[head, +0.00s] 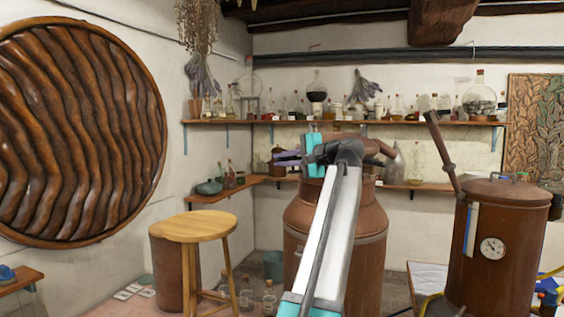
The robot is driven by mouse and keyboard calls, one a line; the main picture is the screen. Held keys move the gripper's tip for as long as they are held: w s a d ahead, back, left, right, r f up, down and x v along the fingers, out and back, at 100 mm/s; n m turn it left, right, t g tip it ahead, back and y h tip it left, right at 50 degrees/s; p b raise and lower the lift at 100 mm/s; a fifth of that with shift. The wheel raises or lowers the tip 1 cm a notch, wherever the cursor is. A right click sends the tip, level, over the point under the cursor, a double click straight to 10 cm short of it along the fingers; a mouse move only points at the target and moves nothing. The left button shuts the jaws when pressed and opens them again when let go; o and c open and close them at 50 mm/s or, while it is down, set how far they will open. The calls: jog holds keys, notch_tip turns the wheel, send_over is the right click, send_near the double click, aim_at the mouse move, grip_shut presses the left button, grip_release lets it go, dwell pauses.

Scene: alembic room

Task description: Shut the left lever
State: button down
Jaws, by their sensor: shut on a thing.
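My gripper (287,158) is at the upper left of the large copper vessel (372,222) in the middle of the view, at the end of my white and teal arm. Its dark and purplish fingers point left and are closed together. The thing between them is too small and hidden to make out, and no lever shows clearly there. My wrist and arm cover part of the vessel's top and front. I cannot tell the left lever's angle.
A copper vessel with a gauge (493,248) stands at the right, with a slanted brown bar (440,150) rising beside it. A wooden stool (199,226) stands left of the middle vessel. Shelves (400,123) of glassware line the walls. Jars stand on the floor.

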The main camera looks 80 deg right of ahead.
jog(key=c, duration=1.8)
grip_release()
jog(key=shift+o, duration=0.2)
jog(key=b+v, duration=0.3)
jog(key=v, duration=1.1)
jog(key=shift+d, duration=0.1)
notch_tip(320, 180, up, 10)
jog(key=p, duration=0.9)
jog(key=shift+p, duration=0.4)
